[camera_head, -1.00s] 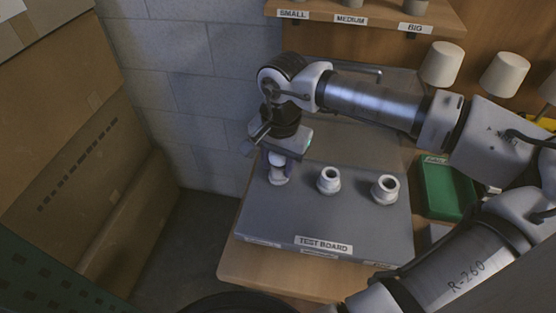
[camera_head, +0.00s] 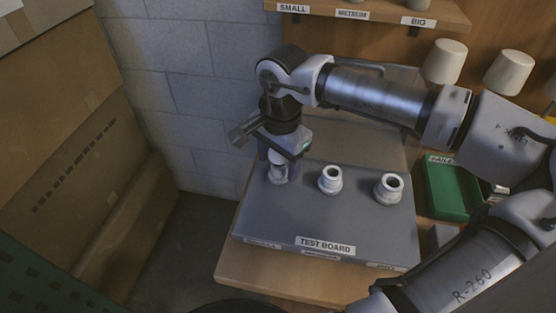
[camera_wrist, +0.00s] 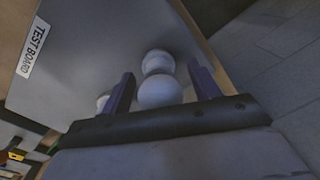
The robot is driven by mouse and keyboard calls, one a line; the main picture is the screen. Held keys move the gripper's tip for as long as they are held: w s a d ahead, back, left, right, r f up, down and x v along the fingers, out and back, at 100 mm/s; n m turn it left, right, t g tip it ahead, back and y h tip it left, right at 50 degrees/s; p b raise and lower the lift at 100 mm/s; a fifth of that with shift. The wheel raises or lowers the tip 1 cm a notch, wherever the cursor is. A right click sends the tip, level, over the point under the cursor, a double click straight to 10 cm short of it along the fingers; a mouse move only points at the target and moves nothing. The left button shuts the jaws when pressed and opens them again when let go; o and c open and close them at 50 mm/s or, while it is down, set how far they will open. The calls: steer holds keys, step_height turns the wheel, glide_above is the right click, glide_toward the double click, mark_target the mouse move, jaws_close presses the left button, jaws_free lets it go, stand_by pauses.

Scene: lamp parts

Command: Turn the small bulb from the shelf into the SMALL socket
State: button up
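The small bulb (camera_wrist: 160,92) is a white globe between my fingers in the wrist view. It sits at the leftmost white socket (camera_head: 279,176) on the grey test board; that socket shows just beyond the bulb in the wrist view (camera_wrist: 157,61). In the head view the bulb (camera_head: 277,157) is partly hidden by my gripper. My gripper (camera_head: 280,164) points down over this socket, one finger on each side of the bulb. In the wrist view my gripper (camera_wrist: 163,88) shows a narrow gap between each finger and the bulb, so it looks open. How deep the bulb sits is hidden.
The test board (camera_head: 255,222) also carries a middle socket (camera_head: 330,181) and a right socket (camera_head: 388,189), both empty. A green tray (camera_head: 447,190) stands to the right. A shelf labelled SMALL, MEDIUM and BIG (camera_head: 375,15) is above. A block wall is close behind.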

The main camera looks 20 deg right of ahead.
steer(key=r, duration=0.9)
steer(key=r+b, duration=0.1)
steer(key=r, duration=0.3)
steer(key=shift+s+d+r, duration=0.1)
steer(key=shift+s+r, duration=0.25)
